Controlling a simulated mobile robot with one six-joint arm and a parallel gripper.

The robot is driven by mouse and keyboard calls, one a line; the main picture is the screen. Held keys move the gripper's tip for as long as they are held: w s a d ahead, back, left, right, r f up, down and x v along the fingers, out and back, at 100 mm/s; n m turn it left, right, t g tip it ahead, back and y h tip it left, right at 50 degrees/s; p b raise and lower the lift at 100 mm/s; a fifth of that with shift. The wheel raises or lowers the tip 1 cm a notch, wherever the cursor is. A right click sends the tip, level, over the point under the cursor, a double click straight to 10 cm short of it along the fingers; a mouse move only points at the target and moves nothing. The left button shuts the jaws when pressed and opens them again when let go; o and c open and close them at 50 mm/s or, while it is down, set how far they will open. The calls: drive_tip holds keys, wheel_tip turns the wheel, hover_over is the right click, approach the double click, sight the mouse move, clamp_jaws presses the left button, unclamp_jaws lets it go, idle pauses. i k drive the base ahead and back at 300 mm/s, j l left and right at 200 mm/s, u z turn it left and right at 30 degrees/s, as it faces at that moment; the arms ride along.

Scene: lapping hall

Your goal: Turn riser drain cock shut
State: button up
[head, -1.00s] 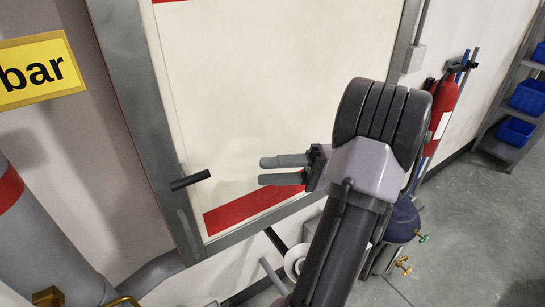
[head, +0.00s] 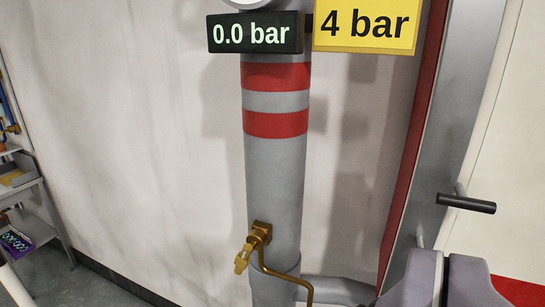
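The riser (head: 275,180) is a grey vertical pipe with two red bands, standing against the wall in the middle of the head view. The brass drain cock (head: 259,234) sticks out low on its front. A short yellowish brass handle (head: 243,257) points down and left from the cock. A thin bent brass tube (head: 296,277) runs from it to the right and down. I cannot tell from this angle whether the cock is open or shut. My gripper is out of view; only part of my arm shows at the bottom right, apart from the cock.
A dark display (head: 255,33) reads 0.0 bar beside a yellow 4 bar sign (head: 366,25). A grey door frame with a black lever handle (head: 466,204) stands at right. A shelf (head: 30,190) is at far left. Bare wall lies between shelf and riser.

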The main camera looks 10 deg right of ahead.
sight(243, 259)
drive_tip(key=i+j, duration=0.15)
drive_tip(key=j, duration=0.2)
drive_tip(key=i+j, duration=0.15)
drive_tip(key=j, duration=0.25)
drive_tip(key=i+j, duration=0.15)
drive_tip(key=j, duration=0.2)
drive_tip(key=i+j, duration=0.15)
drive_tip(key=j, duration=0.25)
